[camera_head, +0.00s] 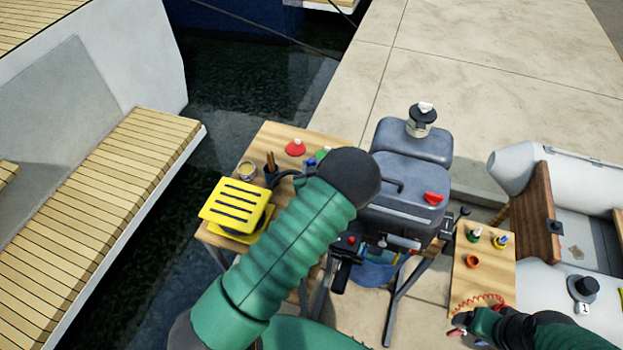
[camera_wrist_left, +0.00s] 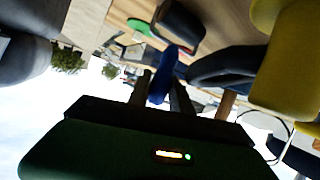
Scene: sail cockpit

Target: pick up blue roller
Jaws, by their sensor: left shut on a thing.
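The blue roller (camera_wrist_left: 161,76) stands out between the two dark fingers of my left gripper (camera_wrist_left: 160,92) in the left wrist view. That gripper is shut on it. In the head view a small part of the blue roller (camera_head: 311,162) shows beside my left arm, over the wooden table; the forearm hides most of that gripper. I cannot tell whether the roller still touches the table. My right gripper (camera_head: 470,318) is at the lower right, by the small wooden board, and its jaws are too small to read.
A red item (camera_head: 295,147) and a green item (camera_head: 322,153) lie close to the roller on the wooden table (camera_head: 268,135). A yellow slotted block (camera_head: 236,203) and a dark cup (camera_head: 271,174) stand left. A red coil (camera_head: 480,301) lies by my right gripper.

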